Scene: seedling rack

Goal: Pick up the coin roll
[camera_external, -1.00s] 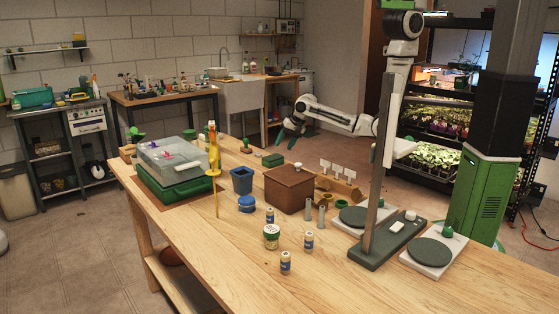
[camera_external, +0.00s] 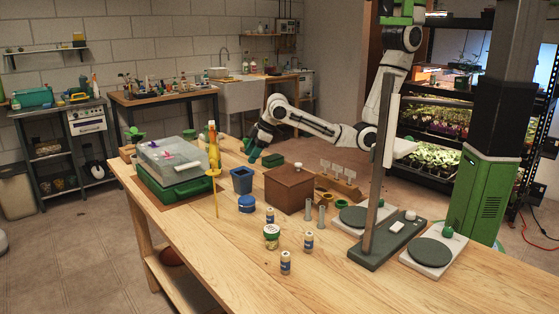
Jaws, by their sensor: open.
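I cannot pick out the coin roll for sure. Small upright cylinders with blue-and-white labels and pale tops stand on the front half of the table: one by the brown box (camera_external: 270,215), one to its right (camera_external: 308,241) and one nearest the front (camera_external: 285,263). Two slim grey cylinders (camera_external: 308,211) stand right of them. My gripper (camera_external: 252,154) is open, with its green fingertips pointing down over the table's far side. It is beside a low green block (camera_external: 273,160), well behind the labelled cylinders. No object shows between its fingers.
A brown box (camera_external: 289,187), a blue bin (camera_external: 241,180) and a yellow bottle (camera_external: 213,150) stand mid-table. A clear-lidded case on a green case (camera_external: 180,190) fills the left end. Scales (camera_external: 430,254) and a post stand right. The front right tabletop (camera_external: 340,285) is clear.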

